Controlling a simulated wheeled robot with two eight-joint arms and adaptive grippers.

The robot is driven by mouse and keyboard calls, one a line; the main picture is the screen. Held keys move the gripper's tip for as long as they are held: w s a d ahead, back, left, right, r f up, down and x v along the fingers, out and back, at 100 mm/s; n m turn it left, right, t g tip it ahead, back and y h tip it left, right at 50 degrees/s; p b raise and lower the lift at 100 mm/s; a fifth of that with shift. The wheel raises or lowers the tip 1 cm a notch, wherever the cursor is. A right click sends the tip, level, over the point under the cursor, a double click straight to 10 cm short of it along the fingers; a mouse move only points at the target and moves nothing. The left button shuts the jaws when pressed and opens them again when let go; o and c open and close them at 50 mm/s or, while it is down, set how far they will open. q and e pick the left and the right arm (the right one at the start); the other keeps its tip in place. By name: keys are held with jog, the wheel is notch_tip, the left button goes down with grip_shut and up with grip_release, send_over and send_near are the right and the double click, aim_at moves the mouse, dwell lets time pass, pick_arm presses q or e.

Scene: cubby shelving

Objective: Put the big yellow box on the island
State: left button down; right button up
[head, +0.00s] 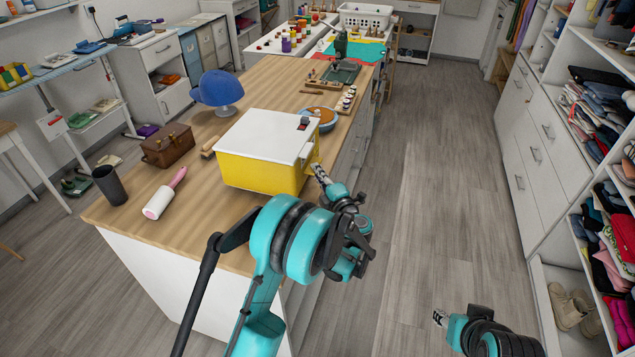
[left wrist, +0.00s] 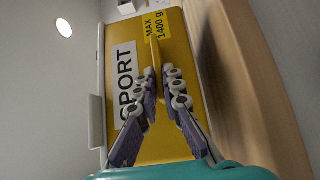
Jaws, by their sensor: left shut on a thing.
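The big yellow box (head: 255,174) with a white lid is over the near part of the wooden-topped island (head: 130,222). It looks upright; I cannot tell whether its base touches the top. My left gripper (head: 319,174) is at the box's right side. In the left wrist view, its fingers (left wrist: 158,72) are closed on a thin yellow part of the box's labelled face (left wrist: 178,60). The label reads "SPORT" and "MAX 1400 g". My right gripper (head: 440,318) is low over the floor at the right, far from the box; its fingers are too small to judge.
A white and pink roller (head: 158,201), dark cup (head: 110,185), brown case (head: 169,147), blue chair-like object (head: 218,91) and blue bowl (head: 322,116) surround the box. Bare wood lies at the island's near edge. The aisle to the right is clear.

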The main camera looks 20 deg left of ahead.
pick_arm(q)
notch_tip(320, 180, down, 3)
jog(key=shift+w+f+b, duration=0.1)
jog(key=shift+b, duration=0.45)
jog(key=c, duration=1.7)
grip_release()
